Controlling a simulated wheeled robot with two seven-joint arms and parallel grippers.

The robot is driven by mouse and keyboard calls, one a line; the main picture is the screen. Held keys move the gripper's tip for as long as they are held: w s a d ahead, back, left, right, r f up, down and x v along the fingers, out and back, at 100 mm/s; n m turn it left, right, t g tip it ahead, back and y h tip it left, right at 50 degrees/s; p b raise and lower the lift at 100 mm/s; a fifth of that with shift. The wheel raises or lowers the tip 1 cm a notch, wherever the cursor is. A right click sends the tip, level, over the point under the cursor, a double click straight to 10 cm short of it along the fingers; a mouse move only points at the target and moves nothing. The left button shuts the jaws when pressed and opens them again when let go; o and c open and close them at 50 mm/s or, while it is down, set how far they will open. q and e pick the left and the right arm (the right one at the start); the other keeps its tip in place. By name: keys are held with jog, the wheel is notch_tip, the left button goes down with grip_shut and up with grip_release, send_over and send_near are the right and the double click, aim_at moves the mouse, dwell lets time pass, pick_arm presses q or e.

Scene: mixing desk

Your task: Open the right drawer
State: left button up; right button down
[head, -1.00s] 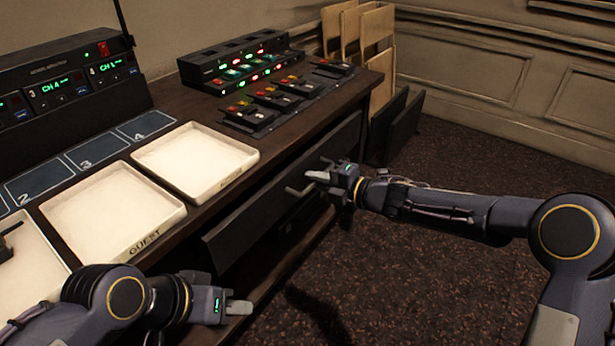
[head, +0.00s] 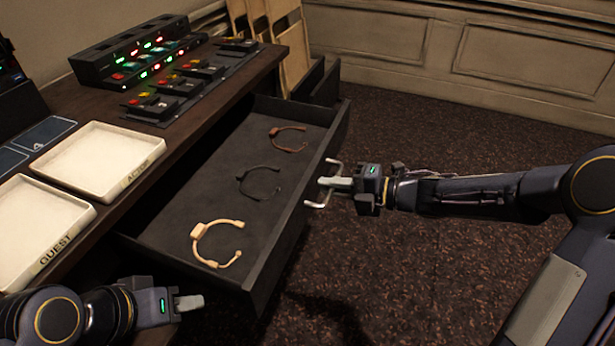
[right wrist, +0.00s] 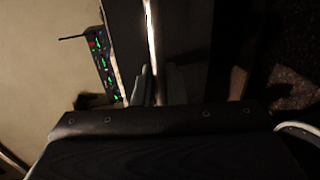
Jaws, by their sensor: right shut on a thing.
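The right drawer (head: 292,228) stands well out from under the desk, and its inside shows from above. Its pale U-shaped handle (head: 316,204) sits on the front panel. My right gripper (head: 337,184) is shut on the handle, which shows on both sides of the fingers. In the drawer lie a cream headset (head: 198,236), a dark grey headset (head: 243,184) and a brown headset (head: 290,149), apart from one another. My left gripper (head: 189,303) is near the drawer's near corner, apart from it; its finger gap cannot be made out. The right wrist view is mostly dark.
On the desk (head: 172,141) stand white trays marked GUEST (head: 62,243) and ACTOR (head: 140,172), and a mixer with lit buttons (head: 140,55). Wooden panels (head: 286,30) lean at the back beyond the drawer. The carpet (head: 430,260) to the right is clear.

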jog(key=shift+f+v, duration=0.15)
jog(key=shift+v, duration=0.5)
jog(key=shift+f+v, duration=0.15)
jog(key=shift+v, duration=0.55)
jog(key=c, duration=1.6)
grip_release()
jog(key=shift+c, duration=0.2)
jog(key=p+v, duration=0.1)
jog(key=v, duration=0.7)
jog(key=shift+p, duration=0.35)
